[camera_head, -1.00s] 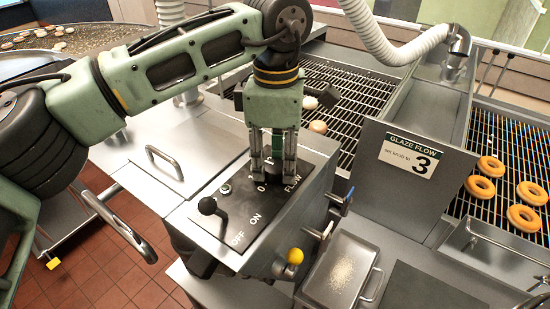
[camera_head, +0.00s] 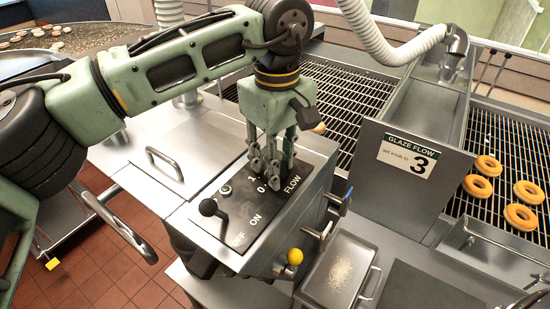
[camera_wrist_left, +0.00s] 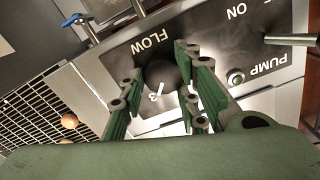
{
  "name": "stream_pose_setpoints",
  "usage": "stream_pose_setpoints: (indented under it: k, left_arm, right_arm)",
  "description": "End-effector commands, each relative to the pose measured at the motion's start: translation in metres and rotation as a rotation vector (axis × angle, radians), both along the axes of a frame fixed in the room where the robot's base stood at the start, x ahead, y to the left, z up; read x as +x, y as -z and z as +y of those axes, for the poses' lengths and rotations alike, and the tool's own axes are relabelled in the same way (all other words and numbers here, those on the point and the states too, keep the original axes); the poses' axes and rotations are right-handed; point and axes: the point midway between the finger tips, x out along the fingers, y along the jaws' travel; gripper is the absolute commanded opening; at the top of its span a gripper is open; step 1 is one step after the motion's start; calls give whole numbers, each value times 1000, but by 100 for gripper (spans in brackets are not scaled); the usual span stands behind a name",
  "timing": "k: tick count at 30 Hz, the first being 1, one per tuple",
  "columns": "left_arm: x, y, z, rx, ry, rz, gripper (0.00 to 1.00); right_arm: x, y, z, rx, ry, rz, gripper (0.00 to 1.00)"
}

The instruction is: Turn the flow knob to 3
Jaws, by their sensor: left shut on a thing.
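The flow knob (camera_wrist_left: 160,76) is a round black knob beside the word FLOW on the dark control panel (camera_wrist_left: 125,62). In the left wrist view it sits between the two fingers of my left gripper (camera_wrist_left: 157,88), and a digit 3 shows close below it. In the head view my left gripper (camera_head: 272,172) points down over the panel and is shut on the knob, which its fingers mostly hide. The digits 1 and 0 show left of the fingers. The exact knob setting cannot be read. My right gripper is not in view.
A sign (camera_head: 410,157) reads GLAZE FLOW, set knob to 3. A yellow ball handle (camera_head: 295,256) and a metal tray (camera_head: 330,295) are in front.

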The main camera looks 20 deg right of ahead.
Motion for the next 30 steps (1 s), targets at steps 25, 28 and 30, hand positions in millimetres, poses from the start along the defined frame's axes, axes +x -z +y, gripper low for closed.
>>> stream_pose_setpoints:
  k: [25,28,30]
  left_arm:
    - [1,-1,-2,-7,65,-7,42]
    - [0,-1,-2,-6,65,-4,44]
    - [0,-1,-2,-5,66,-4,44]
  right_arm:
    - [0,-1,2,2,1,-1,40]
    - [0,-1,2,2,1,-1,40]
    - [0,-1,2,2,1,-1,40]
